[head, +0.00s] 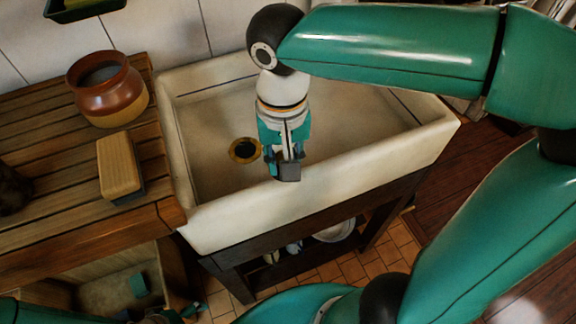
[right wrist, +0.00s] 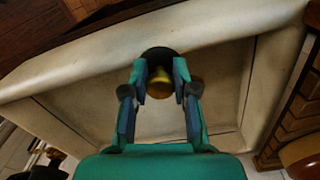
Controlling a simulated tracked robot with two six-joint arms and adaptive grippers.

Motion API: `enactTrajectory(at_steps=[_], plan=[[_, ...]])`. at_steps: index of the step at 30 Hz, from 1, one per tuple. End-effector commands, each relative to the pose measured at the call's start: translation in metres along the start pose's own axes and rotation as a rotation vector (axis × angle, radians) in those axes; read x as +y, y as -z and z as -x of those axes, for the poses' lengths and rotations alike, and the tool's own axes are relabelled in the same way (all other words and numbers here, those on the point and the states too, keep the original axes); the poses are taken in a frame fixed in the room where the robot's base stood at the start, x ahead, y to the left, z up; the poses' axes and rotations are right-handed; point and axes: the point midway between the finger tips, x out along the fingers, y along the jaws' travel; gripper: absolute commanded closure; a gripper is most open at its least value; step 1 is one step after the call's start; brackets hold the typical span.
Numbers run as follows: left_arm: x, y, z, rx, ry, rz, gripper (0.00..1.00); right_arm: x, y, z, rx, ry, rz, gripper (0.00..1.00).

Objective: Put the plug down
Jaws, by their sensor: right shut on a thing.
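The plug (right wrist: 159,82) is a dark disc with a brass knob. My right gripper (right wrist: 160,78) is shut on the knob, with one finger on each side. In the head view the plug (head: 288,173) is a dark shape under my right gripper (head: 285,160), in front of the sink's near wall. I cannot tell its exact height. The white sink (head: 215,115) has a brass-rimmed drain hole (head: 244,150) to the left of the plug, apart from it. My left gripper (head: 178,313) shows only partly at the bottom edge; its fingers are unclear.
A slatted wooden counter (head: 60,125) adjoins the sink on the left. On it stand a brown-and-tan pot (head: 107,90) and a wooden-backed brush or block (head: 119,166). A wooden crate (head: 110,290) is below. The basin floor around the drain looks clear.

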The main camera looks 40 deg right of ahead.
Motion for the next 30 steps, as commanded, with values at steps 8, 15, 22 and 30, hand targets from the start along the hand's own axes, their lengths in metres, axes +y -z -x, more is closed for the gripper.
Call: enactTrajectory(at_steps=[8, 15, 22, 30], plan=[[-0.001, 0.000, -0.003, 0.000, 0.000, 0.000, 0.00, 0.000, 0.000, -0.033, -0.002, -0.001, -0.001, 1.00], [-0.001, 0.000, -0.003, 0.000, 0.000, 0.000, 0.00, 0.000, 0.000, -0.033, -0.001, 0.000, 0.000, 1.00], [-0.002, 0.000, -0.005, 0.000, 0.000, 0.000, 0.00, 0.000, 0.000, -0.035, -0.001, -0.001, 0.000, 0.51], [-0.002, 0.000, -0.005, 0.000, 0.000, 0.000, 0.00, 0.000, 0.000, -0.035, -0.001, -0.001, 0.000, 0.47]])
